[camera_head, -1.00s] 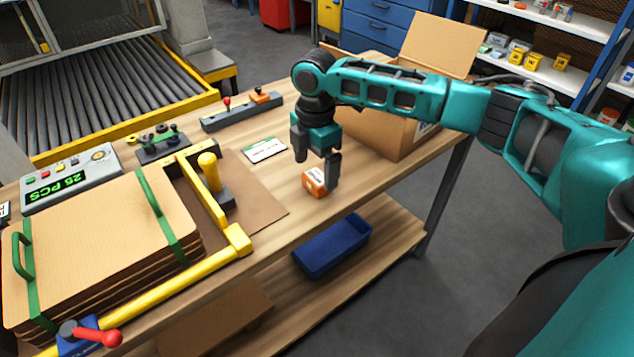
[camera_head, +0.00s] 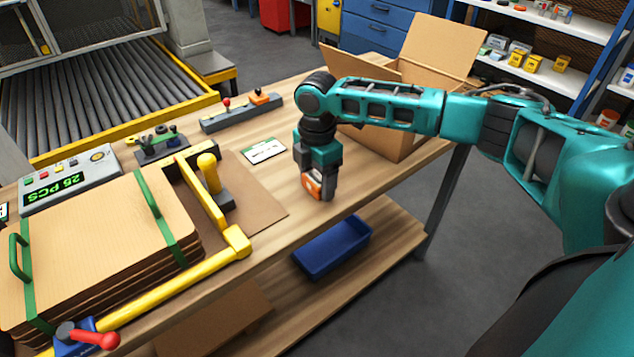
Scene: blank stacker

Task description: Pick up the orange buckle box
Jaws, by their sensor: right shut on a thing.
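The orange buckle box (camera_head: 313,187) is a small orange and white carton near the front edge of the wooden workbench. My right gripper (camera_head: 318,186) reaches down over it with its fingers on both sides, shut on it. The fingers hide much of the box. It is at about table height; I cannot tell whether it still touches the bench. My left gripper is not in view.
An open cardboard box (camera_head: 395,140) stands right behind my right gripper. A white and green card (camera_head: 264,151) lies to the left. Strapped cardboard sheets (camera_head: 95,235) sit in a yellow frame (camera_head: 190,280). A blue bin (camera_head: 332,247) rests on the lower shelf.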

